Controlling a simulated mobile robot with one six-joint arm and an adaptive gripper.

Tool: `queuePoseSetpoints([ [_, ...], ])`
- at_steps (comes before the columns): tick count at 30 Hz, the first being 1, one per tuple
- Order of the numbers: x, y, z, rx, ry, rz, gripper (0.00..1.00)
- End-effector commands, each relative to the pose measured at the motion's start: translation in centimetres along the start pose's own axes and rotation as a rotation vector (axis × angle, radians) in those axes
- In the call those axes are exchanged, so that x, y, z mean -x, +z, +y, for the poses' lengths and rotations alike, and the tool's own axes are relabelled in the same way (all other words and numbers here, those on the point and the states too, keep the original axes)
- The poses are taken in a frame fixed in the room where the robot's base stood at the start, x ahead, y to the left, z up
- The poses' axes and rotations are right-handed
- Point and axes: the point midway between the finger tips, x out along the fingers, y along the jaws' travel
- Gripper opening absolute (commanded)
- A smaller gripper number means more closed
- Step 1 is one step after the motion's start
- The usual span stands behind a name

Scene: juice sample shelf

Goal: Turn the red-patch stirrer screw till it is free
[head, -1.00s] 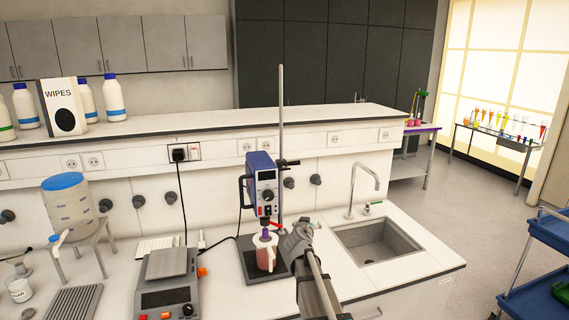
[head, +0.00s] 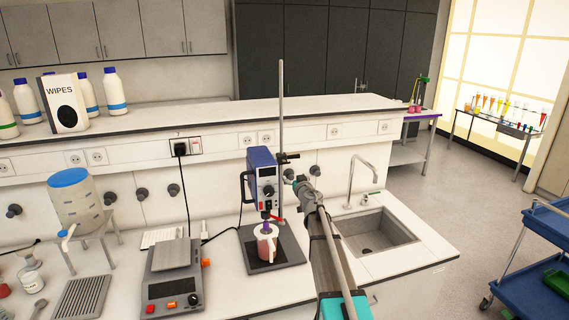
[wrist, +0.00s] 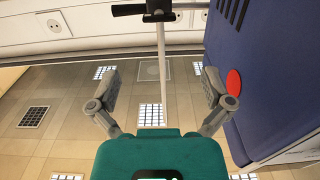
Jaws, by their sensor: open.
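The blue stirrer (head: 262,178) hangs on an upright rod (head: 281,110) in the head view. A dark clamp with a black screw handle (head: 291,156) sits on the rod. In the wrist view a red round patch (wrist: 233,83) is on the blue stirrer housing (wrist: 275,70), beside my right finger. The clamp (wrist: 157,10) and its black bar (wrist: 128,10) show at the top of that view, beyond the fingers. My gripper (wrist: 158,92) is open and empty, with the rod seen between its fingers. In the head view my gripper (head: 302,184) is just right of the stirrer, below the clamp.
A pink jug (head: 264,246) stands below the stirrer on the dark base plate (head: 291,250). A balance (head: 172,285) is to the left. The sink (head: 372,236) and its tap (head: 364,175) are to the right. The raised shelf (head: 330,115) runs behind.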

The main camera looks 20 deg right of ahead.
Motion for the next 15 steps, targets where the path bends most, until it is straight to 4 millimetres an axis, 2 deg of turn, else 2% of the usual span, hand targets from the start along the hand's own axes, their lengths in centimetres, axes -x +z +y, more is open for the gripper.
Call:
queuePoseSetpoints([
  [8,-0.5,0.0,0.0,0.0,0.001,0.0,1.0],
  [15,-2.6,0.0,0.1,0.0,0.002,0.0,1.0],
])
